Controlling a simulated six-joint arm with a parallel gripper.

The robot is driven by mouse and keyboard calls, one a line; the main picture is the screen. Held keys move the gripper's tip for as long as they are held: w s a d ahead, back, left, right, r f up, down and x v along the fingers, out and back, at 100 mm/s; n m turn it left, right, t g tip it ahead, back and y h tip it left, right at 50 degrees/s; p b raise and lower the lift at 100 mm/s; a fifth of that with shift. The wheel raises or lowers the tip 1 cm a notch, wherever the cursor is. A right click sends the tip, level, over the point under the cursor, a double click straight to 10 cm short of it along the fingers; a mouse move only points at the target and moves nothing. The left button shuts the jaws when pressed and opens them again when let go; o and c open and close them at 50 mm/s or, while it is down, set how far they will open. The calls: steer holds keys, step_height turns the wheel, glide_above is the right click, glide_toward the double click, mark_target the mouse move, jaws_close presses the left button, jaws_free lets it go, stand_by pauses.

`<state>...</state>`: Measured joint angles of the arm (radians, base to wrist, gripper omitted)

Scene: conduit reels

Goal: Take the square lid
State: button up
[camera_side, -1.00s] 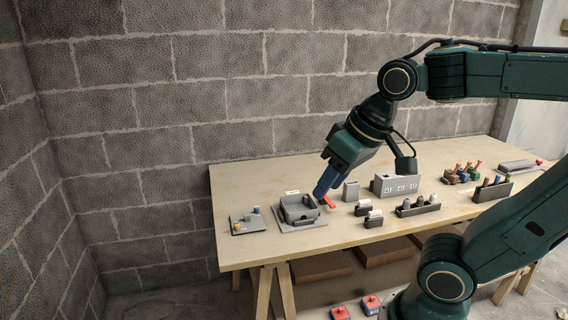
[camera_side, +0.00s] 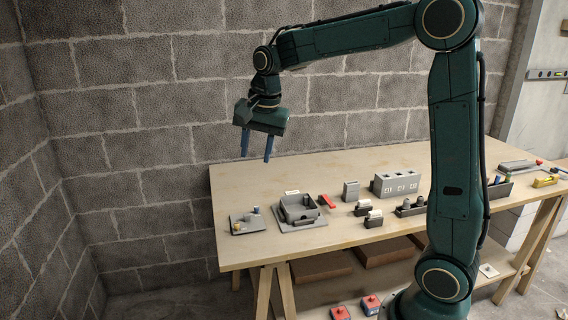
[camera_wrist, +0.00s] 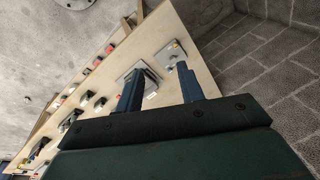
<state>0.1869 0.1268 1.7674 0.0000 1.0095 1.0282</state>
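My gripper (camera_side: 256,159) hangs in the air above the table's left end, its two blue fingers apart with nothing between them. It also shows open in the wrist view (camera_wrist: 158,72). I cannot make out for certain which thing is the square lid. A pale square piece with a dark centre (camera_side: 488,271) lies low at the right, beside my arm, far from my gripper. A grey open square box (camera_side: 302,222) stands on a plate on the table, below and right of my gripper. It also shows in the wrist view (camera_wrist: 130,74).
A grey plate with small pegs (camera_side: 243,229) lies left of the box, and a red piece (camera_side: 327,201) right of it. Grey blocks (camera_side: 398,184) and holders stand farther right. Red-topped boxes (camera_side: 371,304) sit low in front. A block wall (camera_side: 150,120) is behind.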

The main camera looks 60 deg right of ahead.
steer(key=w+d+f+m+g, duration=0.1)
steer(key=w+d+f+m, duration=0.5)
steer(key=w+f, duration=0.25)
steer(key=m+g, duration=0.2)
steer(key=m, duration=0.5)
glide_above(247, 214)
steer(key=shift+y, duration=0.3)
step_height(247, 214, down, 13)
steer(key=shift+f, duration=0.1)
steer(key=shift+f, duration=0.15)
steer(key=shift+f, duration=4.3)
jaws_close()
